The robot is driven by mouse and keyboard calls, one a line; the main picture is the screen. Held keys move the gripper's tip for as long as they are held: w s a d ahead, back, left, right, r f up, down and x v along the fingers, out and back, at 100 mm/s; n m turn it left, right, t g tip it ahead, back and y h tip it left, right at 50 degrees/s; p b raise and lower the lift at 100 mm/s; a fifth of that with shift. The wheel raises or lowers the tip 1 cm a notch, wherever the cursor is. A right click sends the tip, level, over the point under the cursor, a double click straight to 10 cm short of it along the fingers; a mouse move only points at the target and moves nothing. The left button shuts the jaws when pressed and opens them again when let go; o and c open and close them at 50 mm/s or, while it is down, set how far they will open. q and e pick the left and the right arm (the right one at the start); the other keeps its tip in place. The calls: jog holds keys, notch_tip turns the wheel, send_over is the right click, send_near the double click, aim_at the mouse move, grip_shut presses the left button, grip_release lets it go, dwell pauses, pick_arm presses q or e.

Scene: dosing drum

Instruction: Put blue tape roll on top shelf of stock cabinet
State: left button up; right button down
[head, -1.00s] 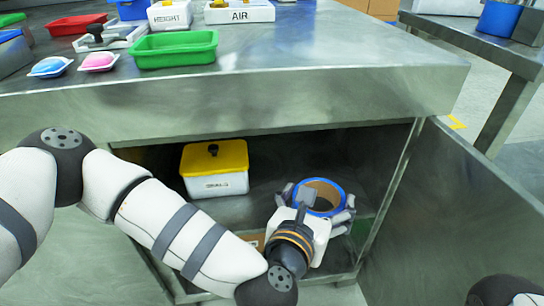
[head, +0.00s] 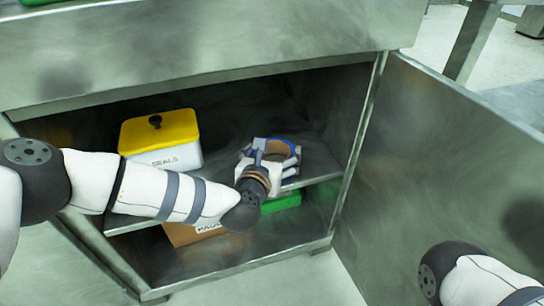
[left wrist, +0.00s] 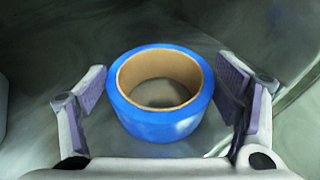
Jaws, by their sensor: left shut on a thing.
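The blue tape roll (head: 284,144), a blue ring with a brown core, is inside the open stock cabinet (head: 225,88) at the right part of its top shelf (head: 225,172). It also shows in the left wrist view (left wrist: 160,126), upright on its axis with its hole facing up. I cannot tell whether the roll touches the shelf. My right gripper is out of view; only part of the right arm shows at lower right.
A white box labelled SEALS with a yellow lid (head: 160,140) stands on the shelf's left. Below are a brown box (head: 185,235) and a green bin (head: 282,202). The cabinet door (head: 440,150) stands open on the right. The shelf behind the SEALS box and roll looks clear.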

pick_arm(q)
jog(key=shift+f, duration=0.25)
jog(key=o, duration=1.1)
jog(key=shift+o, duration=0.4)
jog(key=shift+r, duration=0.1)
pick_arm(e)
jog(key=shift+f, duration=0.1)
pick_arm(q)
jog(key=shift+r, duration=0.35)
jog(key=p+v, duration=0.4)
jog(key=v, duration=0.8)
jog(key=shift+f, duration=0.15)
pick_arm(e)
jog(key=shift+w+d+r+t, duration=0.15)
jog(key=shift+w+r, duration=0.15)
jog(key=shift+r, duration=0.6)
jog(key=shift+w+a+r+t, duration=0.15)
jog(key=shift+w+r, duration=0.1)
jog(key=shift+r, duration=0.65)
